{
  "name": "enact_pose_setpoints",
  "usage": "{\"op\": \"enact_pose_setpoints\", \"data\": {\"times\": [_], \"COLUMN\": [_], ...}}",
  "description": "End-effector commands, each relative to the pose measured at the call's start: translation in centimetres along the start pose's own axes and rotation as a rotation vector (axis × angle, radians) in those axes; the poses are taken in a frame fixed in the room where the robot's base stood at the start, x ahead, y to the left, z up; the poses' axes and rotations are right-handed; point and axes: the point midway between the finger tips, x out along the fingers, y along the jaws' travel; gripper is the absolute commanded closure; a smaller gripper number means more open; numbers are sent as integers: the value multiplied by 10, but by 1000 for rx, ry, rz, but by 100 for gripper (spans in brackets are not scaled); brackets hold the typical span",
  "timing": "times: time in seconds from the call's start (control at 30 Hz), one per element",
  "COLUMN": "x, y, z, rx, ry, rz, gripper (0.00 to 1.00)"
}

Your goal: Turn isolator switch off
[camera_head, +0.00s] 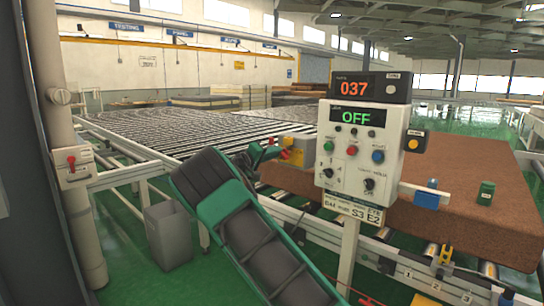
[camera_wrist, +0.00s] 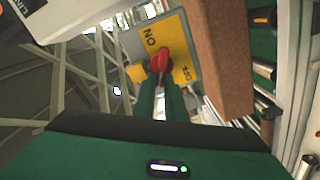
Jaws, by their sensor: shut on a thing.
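The isolator switch is a yellow plate (camera_wrist: 165,45) with a red handle (camera_wrist: 159,62), marked ON at upper left and OFF at lower right in the wrist view. In the head view its yellow box (camera_head: 299,150) sits left of the control panel, with the red handle (camera_head: 285,153) partly behind my gripper. My gripper (camera_head: 272,153) has green fingers, which in the wrist view (camera_wrist: 160,84) are shut on the red handle. The handle lies between the two labels; its exact setting is hard to tell. My green and black arm reaches up from below in the head view.
A control panel (camera_head: 361,152) stands right of my gripper, its display (camera_head: 356,117) reading OFF. A brown mattress block (camera_head: 460,190) lies behind it on the conveyor. A grey bin (camera_head: 169,237) stands left of my arm. A box with a red lever (camera_head: 73,170) is at far left.

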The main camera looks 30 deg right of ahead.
Motion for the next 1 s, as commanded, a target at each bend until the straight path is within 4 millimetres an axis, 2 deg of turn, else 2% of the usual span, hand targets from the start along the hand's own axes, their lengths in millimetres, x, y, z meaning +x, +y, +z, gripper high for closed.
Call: {"op": "enact_pose_setpoints", "data": {"times": [0.5, 1.0], "x": [1, 1], "y": [-9, -12], "z": [2, 4], "rx": [-413, -545], "ry": [1, -1], "rz": [-1, -3], "gripper": [100, 100]}}
